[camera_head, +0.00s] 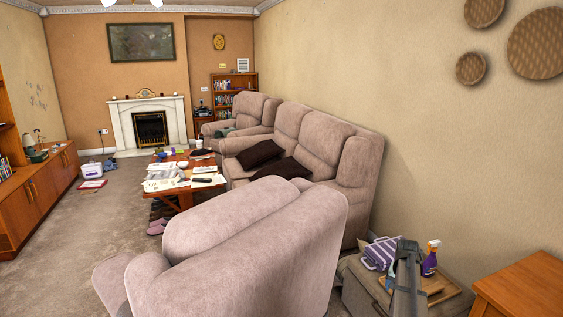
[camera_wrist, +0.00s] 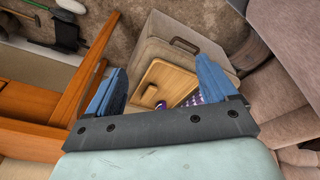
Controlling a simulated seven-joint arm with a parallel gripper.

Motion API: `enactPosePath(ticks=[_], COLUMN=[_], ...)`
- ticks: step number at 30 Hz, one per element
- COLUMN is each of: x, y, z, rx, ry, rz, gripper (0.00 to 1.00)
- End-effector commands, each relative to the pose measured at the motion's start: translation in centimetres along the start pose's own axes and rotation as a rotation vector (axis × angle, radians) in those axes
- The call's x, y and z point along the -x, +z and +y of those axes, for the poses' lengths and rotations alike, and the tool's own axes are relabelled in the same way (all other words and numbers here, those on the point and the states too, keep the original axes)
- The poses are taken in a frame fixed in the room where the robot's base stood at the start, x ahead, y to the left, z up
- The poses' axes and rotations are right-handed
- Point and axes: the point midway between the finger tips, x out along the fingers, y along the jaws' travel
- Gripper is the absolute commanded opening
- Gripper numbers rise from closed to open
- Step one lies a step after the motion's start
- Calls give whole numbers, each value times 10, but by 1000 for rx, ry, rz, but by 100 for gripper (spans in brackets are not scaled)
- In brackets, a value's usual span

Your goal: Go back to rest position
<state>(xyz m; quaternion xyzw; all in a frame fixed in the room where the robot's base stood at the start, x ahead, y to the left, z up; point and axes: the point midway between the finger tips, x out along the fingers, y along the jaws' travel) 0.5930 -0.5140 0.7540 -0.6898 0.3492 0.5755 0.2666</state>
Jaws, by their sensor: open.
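My gripper (camera_wrist: 163,63) shows in the wrist view with its two blue fingers spread wide apart. Nothing is held between them. Below the fingers is a wooden board or tray (camera_wrist: 175,75) on a grey box-like piece (camera_wrist: 157,30) with a dark handle. I cannot tell the exact gap between fingers and board. In the head view a grey part of my arm stands in front of the same box (camera_head: 360,292) at the lower right; the fingers cannot be made out there.
A purple striped cloth (camera_head: 380,252) and a purple spray bottle (camera_head: 430,259) stand close to my arm. An orange wooden cabinet (camera_head: 525,288) is at right. A big armchair (camera_head: 235,250) is left. The cluttered coffee table (camera_head: 183,186) is farther back.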

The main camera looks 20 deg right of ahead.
Motion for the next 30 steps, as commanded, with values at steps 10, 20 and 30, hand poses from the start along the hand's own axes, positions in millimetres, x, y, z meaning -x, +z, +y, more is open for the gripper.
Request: enactPosePath(ticks=[10,20,30], x=[-18,-24,-23], y=[118,242,366], z=[-134,-221,-270], rx=[263,510,747], ry=[-48,-84,-110], rz=[-50,-93,-136], gripper=[86,86,86])
